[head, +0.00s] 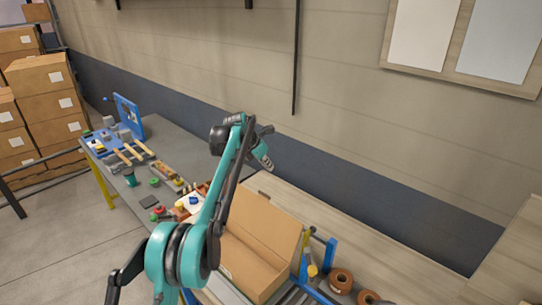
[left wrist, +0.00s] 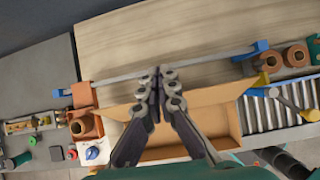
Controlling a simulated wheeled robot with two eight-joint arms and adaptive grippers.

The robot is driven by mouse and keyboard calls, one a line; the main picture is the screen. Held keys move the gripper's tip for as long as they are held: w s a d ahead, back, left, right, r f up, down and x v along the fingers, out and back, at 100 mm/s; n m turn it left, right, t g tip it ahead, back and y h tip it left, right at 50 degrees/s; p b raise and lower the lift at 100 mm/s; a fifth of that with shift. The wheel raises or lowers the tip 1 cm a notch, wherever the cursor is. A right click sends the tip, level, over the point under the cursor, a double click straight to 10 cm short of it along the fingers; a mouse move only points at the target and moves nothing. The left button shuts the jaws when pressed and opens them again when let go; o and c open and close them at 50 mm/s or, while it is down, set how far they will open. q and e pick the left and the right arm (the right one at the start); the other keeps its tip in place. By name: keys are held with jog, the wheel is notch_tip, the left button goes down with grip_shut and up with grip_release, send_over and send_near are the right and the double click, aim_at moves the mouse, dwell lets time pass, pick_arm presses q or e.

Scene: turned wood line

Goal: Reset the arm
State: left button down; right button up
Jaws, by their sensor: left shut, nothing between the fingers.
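My left arm (head: 222,190), teal and black, rises from the bottom of the head view and bends over at the top. My left gripper (head: 265,148) hangs at its end, above the bench and near the wall. In the left wrist view, the two dark fingers of my left gripper (left wrist: 157,76) meet at their tips with nothing between them. They are over an open cardboard box (left wrist: 190,140), apparently above it. The box also shows in the head view (head: 278,220), right of the arm. My right gripper is in neither view.
A bench (head: 190,147) along the wall holds a blue tool board (head: 132,117) and several small parts. Brown spools (head: 341,280) and a roller strip (left wrist: 270,122) lie right of the box. Stacked cartons (head: 42,85) stand far left. Bare wood (left wrist: 200,30) lies behind the box.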

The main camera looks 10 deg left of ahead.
pick_arm(q)
jog(key=s+a+f+m+t+y+b, duration=0.1)
jog(key=s+a+f+m+b, duration=0.1)
jog(key=s+m+b, duration=0.65)
jog(key=s+a+f+m+y+b, duration=0.15)
jog(key=s+m, duration=0.35)
jog(key=s, duration=0.9)
jog(key=s+a+f+m+b, duration=0.2)
jog(key=s+f+m+b, duration=0.2)
jog(key=s+f+m, duration=0.3)
jog(key=s+a+f+m+t+y+b, duration=0.1)
jog(key=s+f+m+b, duration=0.4)
jog(key=s+f, duration=1.1)
jog(key=s+a+m, duration=0.1)
jog(key=s+m, duration=0.1)
jog(key=m, duration=0.1)
jog(key=shift+f, duration=0.2)
